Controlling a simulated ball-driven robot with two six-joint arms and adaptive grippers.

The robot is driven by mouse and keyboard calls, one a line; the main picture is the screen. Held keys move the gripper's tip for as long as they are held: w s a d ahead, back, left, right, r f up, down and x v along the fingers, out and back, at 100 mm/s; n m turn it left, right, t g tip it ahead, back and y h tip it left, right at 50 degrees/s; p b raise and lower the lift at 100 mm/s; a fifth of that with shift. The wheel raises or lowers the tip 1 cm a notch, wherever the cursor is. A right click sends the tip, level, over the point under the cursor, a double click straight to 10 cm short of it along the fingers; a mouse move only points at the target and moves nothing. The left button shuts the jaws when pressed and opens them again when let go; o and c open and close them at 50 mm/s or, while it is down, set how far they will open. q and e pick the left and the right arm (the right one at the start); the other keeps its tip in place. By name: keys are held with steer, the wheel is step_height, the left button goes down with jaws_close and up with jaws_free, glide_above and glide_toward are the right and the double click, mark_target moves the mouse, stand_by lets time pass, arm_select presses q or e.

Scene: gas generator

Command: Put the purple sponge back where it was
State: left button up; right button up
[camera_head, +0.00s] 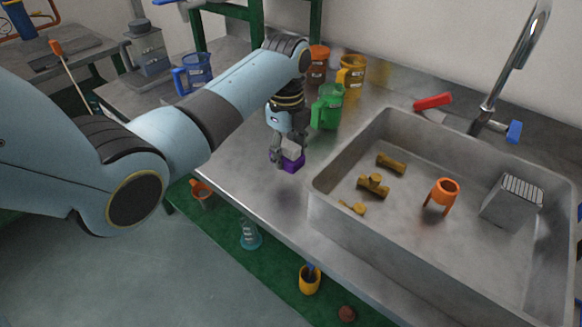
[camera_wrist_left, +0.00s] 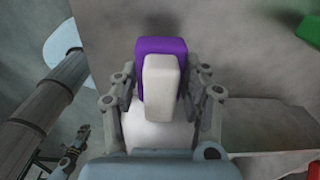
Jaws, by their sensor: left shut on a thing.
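The purple sponge (camera_head: 291,162) has a pale grey-white block on top that serves as its upper part. It is at the counter, left of the sink, in the head view. In the left wrist view the purple sponge (camera_wrist_left: 161,49) sits between the fingers, with the white part toward the camera. My left gripper (camera_head: 289,148) is shut on the sponge, fingers on both sides of it.
A green mug (camera_head: 327,107) stands close behind the gripper, with yellow (camera_head: 352,72) and orange (camera_head: 318,64) mugs beyond. The counter's front strip is clear.

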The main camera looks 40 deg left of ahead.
mark_target(288, 181)
arm_select(q)
steer(key=shift+f, duration=1)
step_height(288, 181, down, 3)
steer(key=shift+r, duration=0.15)
steer(key=shift+f+b, duration=0.3)
steer(key=shift+f, duration=0.1)
arm_select(e)
steer(key=shift+w+a+f, duration=0.15)
steer(key=shift+w, duration=0.25)
steer(key=shift+w+a+f, duration=0.1)
steer(key=shift+w+a, duration=0.05)
steer(key=shift+w, duration=0.25)
arm_select(q)
steer(key=o, duration=1.1)
steer(key=shift+f, duration=0.1)
arm_select(e)
steer(key=shift+s+d+f, duration=0.1)
steer(key=shift+s+d, duration=0.05)
steer(key=shift+s, duration=0.25)
